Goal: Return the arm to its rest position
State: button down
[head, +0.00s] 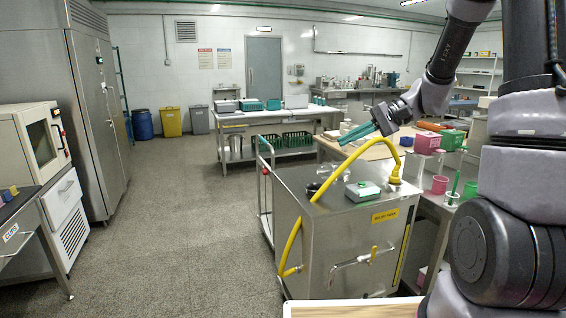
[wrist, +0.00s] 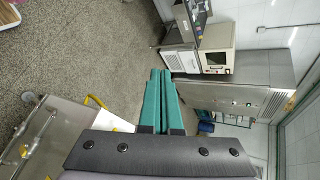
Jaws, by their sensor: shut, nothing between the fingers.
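My gripper (head: 358,133) shows in the head view in the air above the steel machine cabinet, its green fingers pointing left. In the wrist view the two green fingers of my gripper (wrist: 160,100) lie side by side, shut, with nothing between them. My arm comes in from the upper right of the head view and is bent, held clear of the surfaces below. The gripper is apart from the yellow hose (head: 352,158) that arches beneath it.
The steel cabinet (head: 330,232) carries a small green-and-white box (head: 363,190). A side bench (head: 455,204) at the right holds pink and green containers. A table (head: 270,117) with green crates stands behind. A tall steel refrigerator (head: 95,110) stands left. The floor (head: 175,220) between is clear.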

jog(key=s+d+r+t+h, duration=0.3)
jog(key=s+d+r+h, duration=0.1)
jog(key=s, duration=0.4)
jog(key=s+d+r+t+h, duration=0.3)
jog(key=s+r+h, duration=0.3)
jog(key=s, duration=0.3)
jog(key=shift+d+r+t, duration=0.3)
jog(key=shift+d+r, duration=0.1)
jog(key=shift+r, duration=0.2)
